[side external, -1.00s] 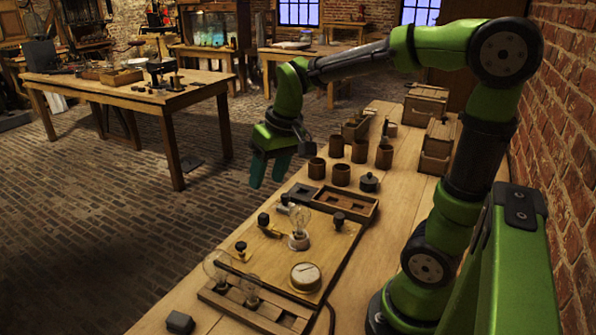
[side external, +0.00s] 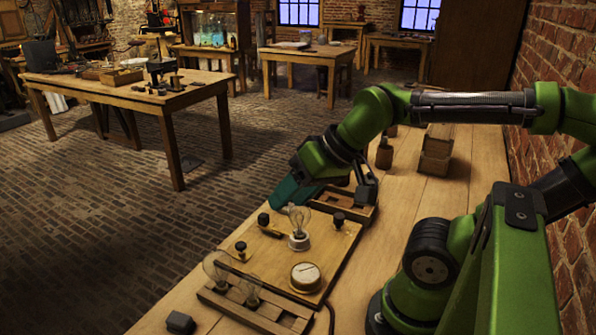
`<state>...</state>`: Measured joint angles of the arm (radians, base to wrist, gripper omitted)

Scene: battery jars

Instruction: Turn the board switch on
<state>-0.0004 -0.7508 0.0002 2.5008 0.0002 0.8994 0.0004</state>
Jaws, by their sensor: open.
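The wooden board (side external: 268,254) lies on the bench and carries a clear glass bulb (side external: 298,226) and a round white-faced gauge (side external: 306,274). Black knobs or terminals stand on it at the back left (side external: 264,221), back right (side external: 339,219) and front left (side external: 241,250). I cannot tell for certain which fitting is the switch, or its position. My gripper (side external: 284,200) is open and low over the board's far left edge, just behind the bulb and the back left knob. Its teal fingers point down to the left and overlap in this view, so contact is unclear.
A wooden rack (side external: 254,310) with glass bulbs is at the board's near end, with a small dark block (side external: 180,322) beside it. A compartment tray (side external: 350,208) lies behind the board, partly hidden by my gripper.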

